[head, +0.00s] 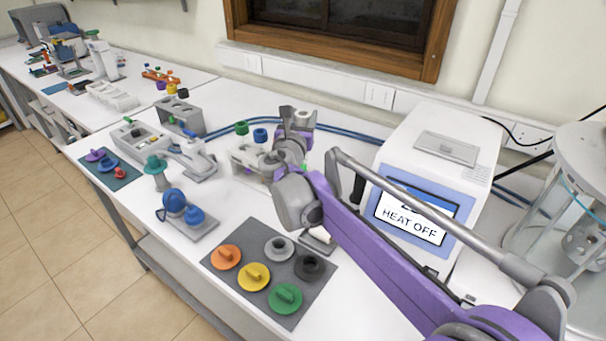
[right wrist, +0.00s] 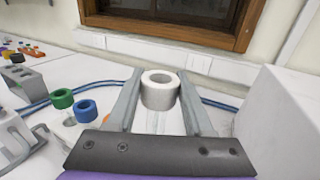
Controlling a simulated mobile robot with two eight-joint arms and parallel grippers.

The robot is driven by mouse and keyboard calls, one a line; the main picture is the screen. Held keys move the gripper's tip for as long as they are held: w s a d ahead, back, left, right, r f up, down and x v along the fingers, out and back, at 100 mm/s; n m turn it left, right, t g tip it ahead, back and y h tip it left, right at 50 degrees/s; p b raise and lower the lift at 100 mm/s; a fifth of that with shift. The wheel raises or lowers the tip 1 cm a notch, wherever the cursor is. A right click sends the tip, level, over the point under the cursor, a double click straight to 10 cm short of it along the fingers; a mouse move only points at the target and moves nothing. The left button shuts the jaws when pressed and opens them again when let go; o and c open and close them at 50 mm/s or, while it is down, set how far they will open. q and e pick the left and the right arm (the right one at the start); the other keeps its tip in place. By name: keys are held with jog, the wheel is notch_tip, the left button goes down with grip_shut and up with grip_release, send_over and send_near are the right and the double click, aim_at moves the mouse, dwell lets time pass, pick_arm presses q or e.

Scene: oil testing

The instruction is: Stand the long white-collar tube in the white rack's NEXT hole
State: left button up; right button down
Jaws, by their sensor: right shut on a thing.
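My right gripper (head: 297,124) is shut on the long white-collar tube, over the bench. In the right wrist view the tube's thick white collar (right wrist: 160,96) sits between the two fingers, its round opening facing up. The white rack (head: 244,156) stands just left of the gripper in the head view, partly covered by my wrist. A green collar (head: 242,128) and a blue collar (head: 261,135) show at the rack; its free holes cannot be made out. My left gripper is not in view.
A white heater box reading HEAT OFF (head: 417,217) stands right of the gripper. A grey mat (head: 232,262) with several coloured lidded discs lies in front. A blue hose (head: 345,134) runs behind. A grey stand (head: 183,118) and a grey device are farther left.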

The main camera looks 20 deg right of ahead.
jog(key=shift+f, duration=0.65)
jog(key=shift+f+b, duration=1.15)
jog(key=shift+f, duration=0.8)
jog(key=shift+f+b, duration=1.05)
jog(key=shift+f, duration=0.85)
jog(key=shift+f+b, duration=0.4)
jog(key=shift+f, duration=0.25)
jog(key=shift+c, duration=1)
grip_release()
